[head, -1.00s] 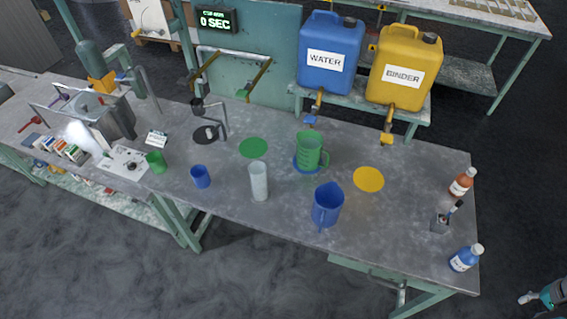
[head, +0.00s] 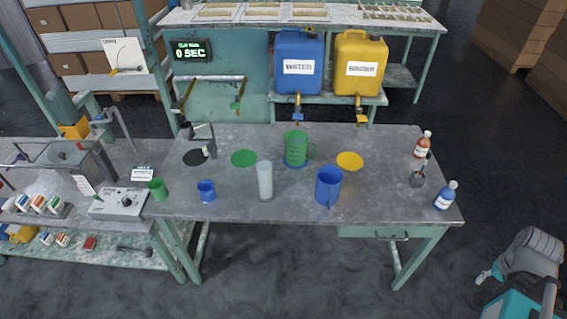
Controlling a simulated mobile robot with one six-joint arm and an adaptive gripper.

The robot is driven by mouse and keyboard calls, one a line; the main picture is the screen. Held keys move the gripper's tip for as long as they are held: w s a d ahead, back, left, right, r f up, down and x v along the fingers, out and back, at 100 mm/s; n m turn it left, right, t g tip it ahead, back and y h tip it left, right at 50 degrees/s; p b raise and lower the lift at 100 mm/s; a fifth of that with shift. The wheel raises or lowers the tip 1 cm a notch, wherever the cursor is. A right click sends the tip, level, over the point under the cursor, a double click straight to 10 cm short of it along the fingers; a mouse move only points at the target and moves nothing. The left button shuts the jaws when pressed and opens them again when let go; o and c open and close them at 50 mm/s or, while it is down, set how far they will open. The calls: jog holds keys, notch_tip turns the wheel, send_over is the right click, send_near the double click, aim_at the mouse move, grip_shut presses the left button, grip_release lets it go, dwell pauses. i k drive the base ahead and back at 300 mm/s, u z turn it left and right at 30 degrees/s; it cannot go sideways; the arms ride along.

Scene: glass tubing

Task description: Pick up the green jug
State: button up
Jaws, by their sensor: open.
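The green jug (head: 296,149) stands upright on a blue round mat at the middle of the grey workbench (head: 380,205), its handle pointing right. A blue jug (head: 328,185) stands in front of it to the right, and a tall pale cylinder (head: 265,181) in front to the left. My arm shows in the lower right corner, off the bench. A small pale tip of my gripper (head: 486,276) shows there, open, empty and far from the green jug; most of it is hidden.
A green cup (head: 158,189) and blue cup (head: 206,191) stand left. Green (head: 244,158) and yellow (head: 350,161) round mats lie bare beside the jug. WATER (head: 298,55) and BINDER (head: 360,58) containers stand behind. Bottles (head: 446,194) stand at the right edge.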

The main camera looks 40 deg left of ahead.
aim_at(301, 150)
jog(key=z, duration=0.05)
jog(key=k, duration=1.25)
jog(key=u, duration=1.8)
jog(key=i, duration=1)
jog(key=u, duration=0.05)
